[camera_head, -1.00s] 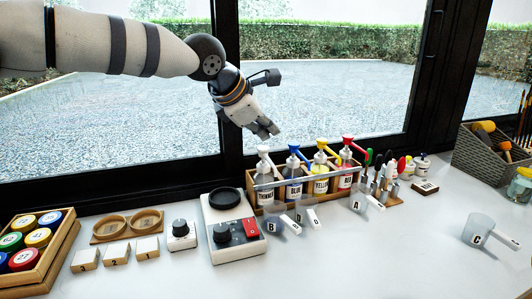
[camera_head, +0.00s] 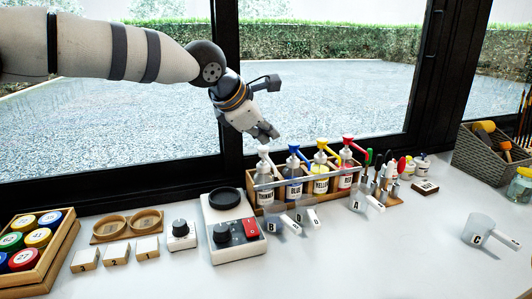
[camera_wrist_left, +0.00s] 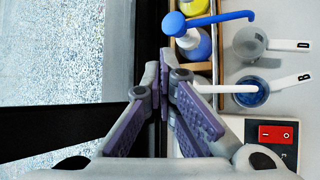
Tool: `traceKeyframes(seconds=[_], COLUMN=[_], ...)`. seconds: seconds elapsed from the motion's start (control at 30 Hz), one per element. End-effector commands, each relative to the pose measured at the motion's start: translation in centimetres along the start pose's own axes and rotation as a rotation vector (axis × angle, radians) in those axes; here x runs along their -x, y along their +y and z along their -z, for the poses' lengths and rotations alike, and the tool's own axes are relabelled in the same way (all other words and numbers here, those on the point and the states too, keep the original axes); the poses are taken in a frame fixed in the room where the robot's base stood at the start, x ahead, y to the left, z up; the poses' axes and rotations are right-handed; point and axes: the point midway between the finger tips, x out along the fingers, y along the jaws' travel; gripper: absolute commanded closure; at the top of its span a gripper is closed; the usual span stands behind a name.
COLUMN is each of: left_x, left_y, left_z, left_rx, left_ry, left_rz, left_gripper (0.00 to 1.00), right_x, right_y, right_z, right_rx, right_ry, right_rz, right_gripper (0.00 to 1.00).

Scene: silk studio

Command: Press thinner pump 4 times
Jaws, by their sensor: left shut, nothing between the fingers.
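The thinner pump bottle (camera_head: 266,195) stands at the left end of a wooden rack, with a white pump head (camera_head: 263,150) and its label partly covered by the rack's rail. My left gripper (camera_head: 268,133) is shut and empty, just above the white pump head, with a small gap seeming to remain in the head view. In the left wrist view, the closed fingertips (camera_wrist_left: 166,58) hide the pump's top. Its white spout (camera_wrist_left: 225,88) sticks out to the right, over a clear cup (camera_wrist_left: 252,96). My right gripper is not in view.
Blue (camera_head: 293,188), yellow (camera_head: 321,183) and red (camera_head: 346,178) pump bottles stand beside it in the rack. Clear cups B (camera_head: 283,224) and A (camera_head: 366,203) stand in front. The window frame is close behind the rack.

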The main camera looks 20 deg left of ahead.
Motion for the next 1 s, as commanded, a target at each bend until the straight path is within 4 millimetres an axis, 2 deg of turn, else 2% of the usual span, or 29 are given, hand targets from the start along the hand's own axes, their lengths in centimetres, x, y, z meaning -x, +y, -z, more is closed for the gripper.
traceKeyframes(seconds=[1.0], left_x=[-0.71], left_y=[-0.47], left_z=[0.57], left_rx=[0.001], left_ry=[0.001], left_rz=[-0.001], left_gripper=[1.0], right_x=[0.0], right_y=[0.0], right_z=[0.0], right_rx=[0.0], right_ry=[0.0], right_rz=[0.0], right_gripper=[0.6])
